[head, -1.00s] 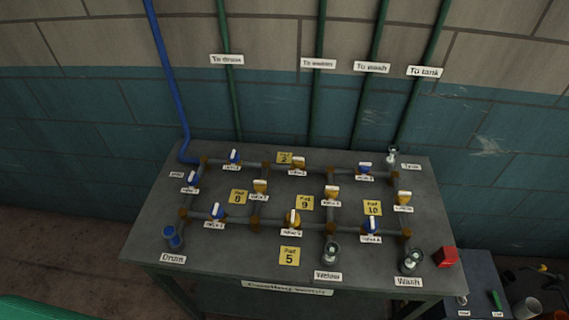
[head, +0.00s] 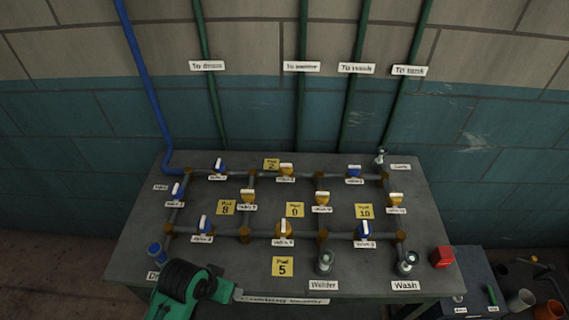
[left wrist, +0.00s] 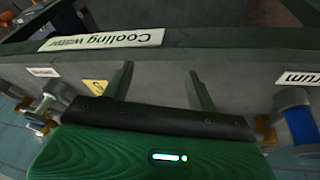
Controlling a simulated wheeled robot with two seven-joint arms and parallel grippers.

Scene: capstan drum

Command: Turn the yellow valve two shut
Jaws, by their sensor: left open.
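Several yellow valves with white handles sit on the pipe grid. One yellow valve (head: 286,170) is on the back pipe, beside a yellow tag (head: 271,164) that seems to read 2; its own label is too small to read surely. My left arm (head: 185,285) comes in at the bench's front left edge in the head view, well short of that valve. My left gripper (left wrist: 160,70) is open and empty in the left wrist view, its two fingers apart over the grey bench top. My right gripper is not in view.
The bench (head: 135,235) also carries blue valves (head: 204,224), a blue drum fitting (head: 156,253) and glass-like fittings at Welder (head: 325,262) and Wash (head: 406,263). Pipes (head: 210,120) run up the wall behind.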

